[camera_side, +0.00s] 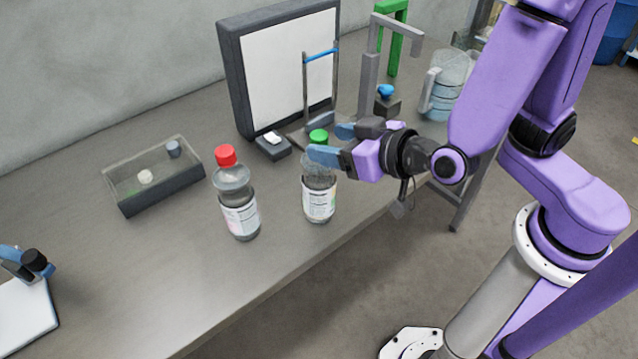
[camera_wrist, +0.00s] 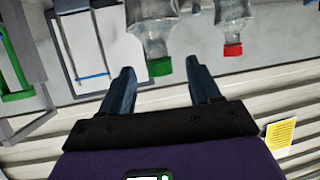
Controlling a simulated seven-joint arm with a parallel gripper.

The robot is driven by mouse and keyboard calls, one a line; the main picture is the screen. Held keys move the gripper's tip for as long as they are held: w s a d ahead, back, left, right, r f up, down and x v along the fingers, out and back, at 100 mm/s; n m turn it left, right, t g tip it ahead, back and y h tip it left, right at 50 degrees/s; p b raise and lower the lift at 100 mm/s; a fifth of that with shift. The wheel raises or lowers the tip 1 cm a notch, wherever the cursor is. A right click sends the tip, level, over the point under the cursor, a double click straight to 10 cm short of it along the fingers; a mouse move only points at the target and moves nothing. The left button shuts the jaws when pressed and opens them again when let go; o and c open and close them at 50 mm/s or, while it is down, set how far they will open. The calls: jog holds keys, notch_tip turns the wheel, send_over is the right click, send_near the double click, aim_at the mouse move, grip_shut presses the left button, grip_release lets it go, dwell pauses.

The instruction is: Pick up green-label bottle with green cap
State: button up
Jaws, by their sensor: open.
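The green-cap bottle (camera_side: 319,196) is clear with a white label and stands upright near the front edge of the table. Its green cap (camera_side: 318,136) shows above my gripper (camera_side: 328,143). My gripper is open, with blue fingers at the height of the bottle's upper part; one finger hides some of it in the side view. In the wrist view the green cap (camera_wrist: 160,67) lies between and just beyond the tips of my open gripper (camera_wrist: 161,82). I cannot tell whether the fingers touch the bottle. The label's green is hard to make out.
A red-cap bottle (camera_side: 236,199) stands to the left of the green-cap one. A clear-walled tray (camera_side: 160,193) with small items is further left. A white panel in a dark frame (camera_side: 285,75), a blue-topped stand (camera_side: 320,57) and a clear jug (camera_side: 449,85) stand behind.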

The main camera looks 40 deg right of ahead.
aim_at(311, 140)
jog(key=shift+x, duration=2.95)
jog(key=shift+s+d+f, duration=0.1)
grip_shut()
